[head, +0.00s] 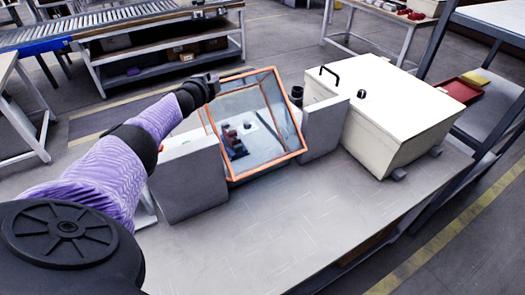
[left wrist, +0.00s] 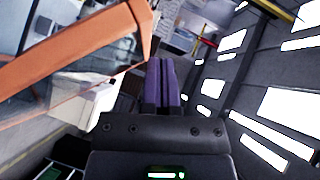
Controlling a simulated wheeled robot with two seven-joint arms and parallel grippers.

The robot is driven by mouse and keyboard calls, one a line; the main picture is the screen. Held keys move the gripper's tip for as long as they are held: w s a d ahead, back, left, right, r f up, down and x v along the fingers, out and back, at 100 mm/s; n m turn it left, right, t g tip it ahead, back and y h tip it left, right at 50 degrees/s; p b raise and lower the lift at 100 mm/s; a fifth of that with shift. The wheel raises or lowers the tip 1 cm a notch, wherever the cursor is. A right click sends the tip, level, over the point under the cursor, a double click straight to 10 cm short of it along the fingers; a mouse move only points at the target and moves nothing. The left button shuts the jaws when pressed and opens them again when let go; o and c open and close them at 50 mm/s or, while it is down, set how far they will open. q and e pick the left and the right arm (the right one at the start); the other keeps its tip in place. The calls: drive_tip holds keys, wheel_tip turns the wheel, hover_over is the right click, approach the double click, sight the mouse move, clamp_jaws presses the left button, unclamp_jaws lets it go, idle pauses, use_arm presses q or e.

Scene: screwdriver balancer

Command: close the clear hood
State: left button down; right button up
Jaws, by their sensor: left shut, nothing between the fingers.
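The clear hood (head: 291,112) has see-through panels in an orange frame. It stands tilted up between two grey blocks on the bench, and a small red and dark device shows through it. My left gripper (head: 213,84) is at the upper left corner of the frame. In the left wrist view my left gripper (left wrist: 160,82) has its purple fingers together, with nothing between them. The orange frame (left wrist: 75,55) is close on the left side there; I cannot tell whether the fingers touch it. My right gripper is not in view.
The grey blocks (head: 188,182) (head: 322,130) flank the hood. A large cream box (head: 388,105) with a black handle stands to the right on the bench (head: 270,225). The front of the bench is clear. A roller conveyor (head: 110,20) is behind.

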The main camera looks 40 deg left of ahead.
use_arm(q)
drive_tip(key=shift+w+a+f, duration=0.1)
drive_tip(key=shift+w+a, duration=0.05)
drive_tip(key=shift+a, duration=0.15)
idle(0.4)
wheel_tip(320, 180, up, 6)
drive_tip(key=p, duration=0.5)
drive_tip(key=shift+f, duration=0.2)
drive_tip(key=s+a+r+p, duration=0.2)
drive_tip(key=s+r+p, duration=0.1)
drive_tip(key=s+r, duration=0.2)
drive_tip(key=shift+s+a+r+p, duration=0.2)
drive_tip(key=shift+s+a+p, duration=0.15)
drive_tip(key=shift+s, duration=0.45)
